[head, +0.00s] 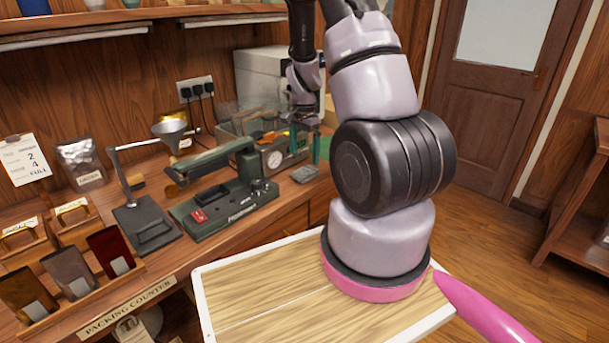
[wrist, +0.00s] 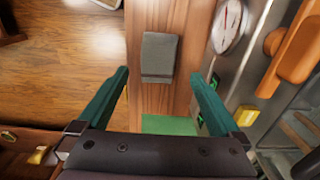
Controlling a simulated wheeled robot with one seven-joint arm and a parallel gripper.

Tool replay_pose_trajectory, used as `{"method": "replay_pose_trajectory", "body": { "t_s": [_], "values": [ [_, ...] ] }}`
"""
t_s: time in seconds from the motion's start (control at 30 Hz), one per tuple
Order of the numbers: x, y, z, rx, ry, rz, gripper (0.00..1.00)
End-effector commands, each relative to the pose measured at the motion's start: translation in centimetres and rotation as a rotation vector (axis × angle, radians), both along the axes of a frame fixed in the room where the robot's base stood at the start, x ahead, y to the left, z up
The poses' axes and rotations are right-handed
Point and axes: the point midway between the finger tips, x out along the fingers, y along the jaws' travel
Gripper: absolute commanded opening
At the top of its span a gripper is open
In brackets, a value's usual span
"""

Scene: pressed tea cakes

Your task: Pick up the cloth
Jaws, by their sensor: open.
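The cloth (wrist: 159,57) is a small grey-green folded piece lying flat on the wooden counter in the wrist view. In the head view it looks like the grey patch (head: 304,174) near the counter's front edge. My gripper (wrist: 160,76) has two green fingers, spread apart with nothing between them. In the wrist view the cloth lies between and just beyond the fingertips, apart from them. In the head view my gripper (head: 303,143) is above the counter near the cloth.
A scale with a round dial (wrist: 229,25) stands close to the right of the cloth in the wrist view. A green mat (wrist: 170,125) lies nearer. A dark green sealing machine (head: 225,205) stands left of the cloth in the head view. Open floor (wrist: 65,60) lies past the counter edge.

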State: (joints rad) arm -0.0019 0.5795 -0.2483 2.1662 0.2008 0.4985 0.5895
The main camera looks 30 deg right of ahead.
Motion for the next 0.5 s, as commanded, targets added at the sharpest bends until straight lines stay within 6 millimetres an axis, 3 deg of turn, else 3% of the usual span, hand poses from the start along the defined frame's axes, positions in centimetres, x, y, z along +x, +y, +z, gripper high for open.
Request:
{"method": "replay_pose_trajectory", "body": {
  "t_s": [0.33,0.5],
  "values": [
    [-0.3,-0.1,-4.3,0.001,0.004,0.000,1.00],
    [-0.2,-0.1,-5.5,0.001,0.000,-0.001,1.00]
  ]
}}
